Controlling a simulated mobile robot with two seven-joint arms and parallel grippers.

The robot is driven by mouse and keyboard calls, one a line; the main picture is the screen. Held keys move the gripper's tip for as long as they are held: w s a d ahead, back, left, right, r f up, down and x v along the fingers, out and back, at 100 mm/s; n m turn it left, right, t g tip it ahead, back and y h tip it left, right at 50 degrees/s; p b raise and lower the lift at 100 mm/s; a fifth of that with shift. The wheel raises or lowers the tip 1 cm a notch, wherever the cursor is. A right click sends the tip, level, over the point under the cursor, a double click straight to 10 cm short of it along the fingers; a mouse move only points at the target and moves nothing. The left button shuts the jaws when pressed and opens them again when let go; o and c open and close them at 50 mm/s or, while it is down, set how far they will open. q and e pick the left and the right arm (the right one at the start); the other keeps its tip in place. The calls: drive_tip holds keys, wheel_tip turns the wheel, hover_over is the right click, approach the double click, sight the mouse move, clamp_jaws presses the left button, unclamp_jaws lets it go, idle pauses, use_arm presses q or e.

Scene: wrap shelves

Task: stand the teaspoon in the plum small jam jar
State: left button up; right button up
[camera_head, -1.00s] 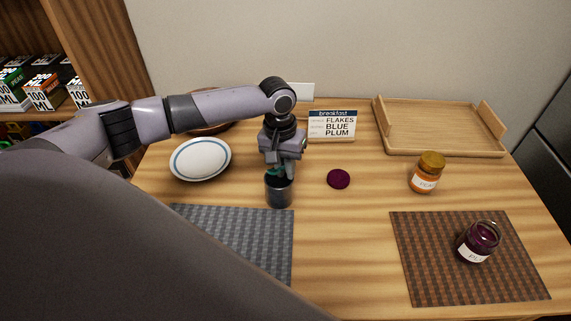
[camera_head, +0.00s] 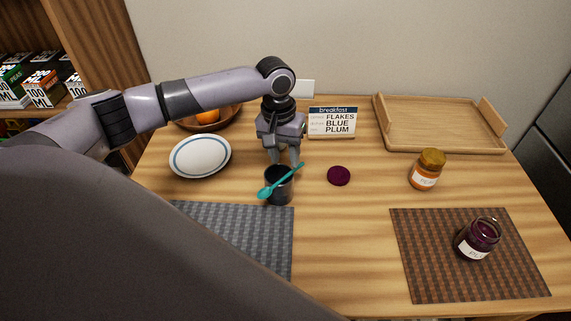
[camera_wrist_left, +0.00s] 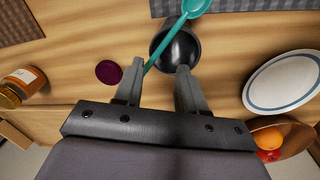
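The teal teaspoon (camera_head: 281,182) lies slanted across the top of a dark cup (camera_head: 279,197), its bowl out to the front left and its handle end up to the right. It also shows in the left wrist view (camera_wrist_left: 176,29). My left gripper (camera_head: 286,163) is just behind the cup, fingers pointing down and apart; in the left wrist view (camera_wrist_left: 160,70) the handle end is beside one fingertip, with a gap between the fingers. The plum small jam jar (camera_head: 480,236) stands open on the brown placemat (camera_head: 424,275) at right. My right gripper is not in view.
An orange jam jar (camera_head: 427,169) with its lid on stands behind the plum jar. A plum lid (camera_head: 339,176) lies right of the cup. A plate (camera_head: 200,156), a fruit bowl (camera_head: 229,120), a breakfast sign (camera_head: 333,122) and a wooden tray (camera_head: 438,128) stand around. The centre front is clear.

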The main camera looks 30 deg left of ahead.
use_arm(q)
wheel_tip(320, 180, up, 9)
drive_tip(key=shift+a+r, duration=0.2)
drive_tip(key=shift+a, duration=0.25)
drive_tip(key=shift+s+d, duration=0.1)
drive_tip(key=shift+s, duration=0.1)
